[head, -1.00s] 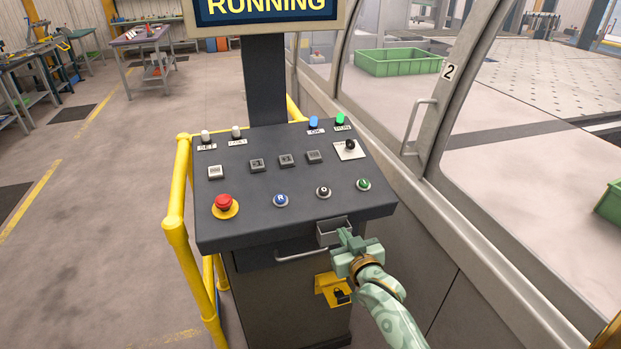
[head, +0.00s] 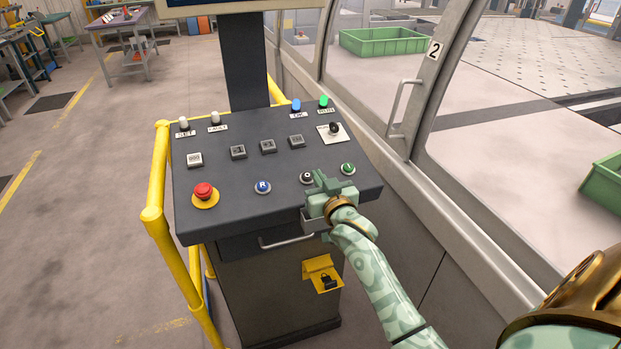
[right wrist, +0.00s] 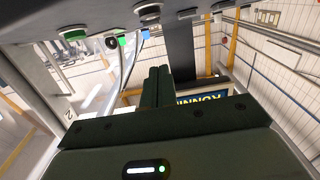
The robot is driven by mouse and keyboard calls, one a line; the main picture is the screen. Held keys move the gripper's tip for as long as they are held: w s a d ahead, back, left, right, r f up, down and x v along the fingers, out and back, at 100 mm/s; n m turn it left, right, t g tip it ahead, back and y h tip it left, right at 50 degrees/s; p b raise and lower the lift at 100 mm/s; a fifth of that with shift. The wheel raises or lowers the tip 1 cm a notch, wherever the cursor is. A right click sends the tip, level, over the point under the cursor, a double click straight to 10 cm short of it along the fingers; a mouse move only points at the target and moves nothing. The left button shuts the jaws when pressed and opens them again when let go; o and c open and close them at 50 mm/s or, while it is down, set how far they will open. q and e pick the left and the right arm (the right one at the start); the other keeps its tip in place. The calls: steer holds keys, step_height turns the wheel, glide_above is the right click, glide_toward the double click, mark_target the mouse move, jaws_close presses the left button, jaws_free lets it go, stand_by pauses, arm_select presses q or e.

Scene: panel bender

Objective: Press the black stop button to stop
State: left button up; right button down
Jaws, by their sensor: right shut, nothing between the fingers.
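The black stop button (head: 307,177) sits on the sloped dark control panel (head: 225,218), between the blue R button (head: 263,187) and the green button (head: 348,169). My right gripper (head: 322,181) is shut and empty over the panel's front edge, just right of the black button and partly covering its surroundings. Whether it touches the button I cannot tell. In the right wrist view the shut fingers (right wrist: 157,86) point up beneath a light-ringed dark button (right wrist: 148,12), which looks like the stop button. My left gripper is not in view.
A red emergency button (head: 203,191) sits at the panel's left. Yellow rails (head: 158,185) stand left of the console. A drawer handle (head: 286,240) and yellow padlock bracket (head: 321,273) are below. The machine's glazed wall with a door handle (head: 403,108) is at right.

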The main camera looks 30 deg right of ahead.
mark_target(307, 176)
steer(key=x, duration=0.2)
steer(key=b+x, duration=0.1)
steer(key=x, duration=0.2)
steer(key=shift+w+d+f, duration=0.1)
steer(key=shift+w+f, duration=0.15)
steer(key=shift+w, duration=0.1)
step_height(307, 176, down, 2)
steer(key=shift+w+f+b, duration=0.1)
steer(key=shift+f+b, duration=0.15)
steer(key=shift+b, duration=0.15)
steer(key=shift+w+f, duration=0.15)
steer(key=shift+f, duration=0.35)
